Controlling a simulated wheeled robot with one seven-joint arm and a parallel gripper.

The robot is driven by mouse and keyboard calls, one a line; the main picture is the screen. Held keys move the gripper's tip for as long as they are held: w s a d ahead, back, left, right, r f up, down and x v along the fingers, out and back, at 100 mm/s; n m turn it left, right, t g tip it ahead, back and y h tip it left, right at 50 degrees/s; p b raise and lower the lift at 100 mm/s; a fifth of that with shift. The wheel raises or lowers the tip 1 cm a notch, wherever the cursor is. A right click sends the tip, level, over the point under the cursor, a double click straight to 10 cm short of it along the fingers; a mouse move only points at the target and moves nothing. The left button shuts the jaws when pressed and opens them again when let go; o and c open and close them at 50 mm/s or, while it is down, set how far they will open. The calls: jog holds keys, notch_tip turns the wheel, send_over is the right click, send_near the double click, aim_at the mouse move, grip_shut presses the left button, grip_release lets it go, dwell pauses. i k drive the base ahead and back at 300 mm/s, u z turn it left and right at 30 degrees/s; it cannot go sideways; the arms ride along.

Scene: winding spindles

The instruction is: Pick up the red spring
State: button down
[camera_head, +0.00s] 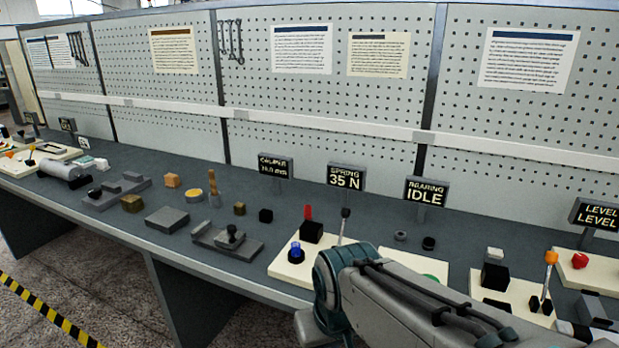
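A small red upright piece (308,212) shows on or just behind a black block (311,231), in front of the sign reading SPRING 35 N (346,177). It may be the red spring, but it is too small for coils to be made out. A small blue upright piece (295,251) stands on the cream plate (290,272) in front of the block. My arm crosses the lower middle and hides part of this plate. My gripper is not in view, so its state and any contact do not show.
A black-knobbed lever (345,214) rises beside the block. An orange-knobbed lever (550,258) and a red button (579,260) are at the right. Several blocks and a grey fixture (227,241) lie on the dark bench (190,258) to the left. A pegboard wall (270,115) closes the back.

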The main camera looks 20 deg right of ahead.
aim_at(307, 214)
jog(key=u, duration=0.55)
jog(key=k, duration=1.25)
jog(key=u, duration=0.65)
jog(key=i, duration=2.25)
jog(key=z, duration=1.6)
jog(key=i, duration=0.9)
jog(key=z, duration=0.95)
